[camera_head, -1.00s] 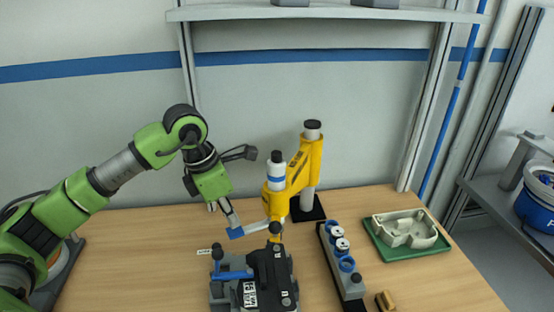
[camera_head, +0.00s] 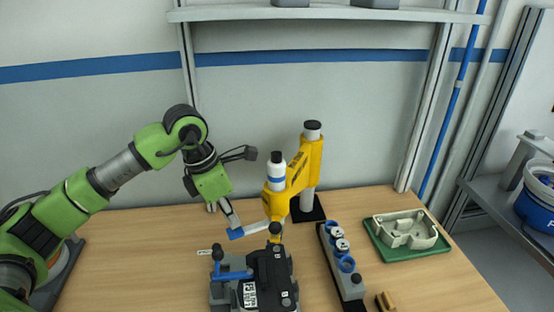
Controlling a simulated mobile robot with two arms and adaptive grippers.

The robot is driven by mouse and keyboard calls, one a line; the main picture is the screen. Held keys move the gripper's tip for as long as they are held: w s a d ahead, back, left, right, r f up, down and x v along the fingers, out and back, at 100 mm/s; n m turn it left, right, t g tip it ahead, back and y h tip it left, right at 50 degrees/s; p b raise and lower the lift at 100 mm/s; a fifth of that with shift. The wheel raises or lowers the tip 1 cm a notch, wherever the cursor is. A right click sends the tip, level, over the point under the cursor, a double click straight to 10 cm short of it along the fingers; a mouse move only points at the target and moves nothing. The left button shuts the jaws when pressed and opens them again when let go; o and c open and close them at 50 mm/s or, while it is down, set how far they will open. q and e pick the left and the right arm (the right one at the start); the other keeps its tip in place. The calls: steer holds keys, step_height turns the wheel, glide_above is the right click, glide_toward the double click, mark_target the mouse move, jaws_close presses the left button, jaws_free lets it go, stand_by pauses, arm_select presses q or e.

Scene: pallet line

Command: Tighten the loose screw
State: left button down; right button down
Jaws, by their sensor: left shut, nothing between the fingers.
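My left gripper (camera_head: 231,227) is shut and empty, on the green arm that comes in from the left. A black knob (camera_head: 275,228) shows under the spindle. I cannot make out the loose screw. My right gripper is not in view.
A grey rack (camera_head: 341,265) with blue rings stands right of the fixture. A beige housing (camera_head: 406,229) lies on a green tray (camera_head: 383,253) at the right. A small tan block (camera_head: 385,301) is near the front. The table's left middle is clear.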

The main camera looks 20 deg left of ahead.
mark_target(232, 232)
arm_select(q)
steer(key=shift+f, duration=0.1)
steer(key=shift+f+b, duration=2.65)
steer(key=shift+f, duration=0.4)
steer(key=shift+s+f+b, duration=0.15)
steer(key=shift+f+b, duration=0.1)
steer(key=shift+b, duration=0.45)
steer(key=shift+r, duration=0.15)
steer(key=shift+r+p, duration=2.9)
steer(key=shift+r, duration=1.75)
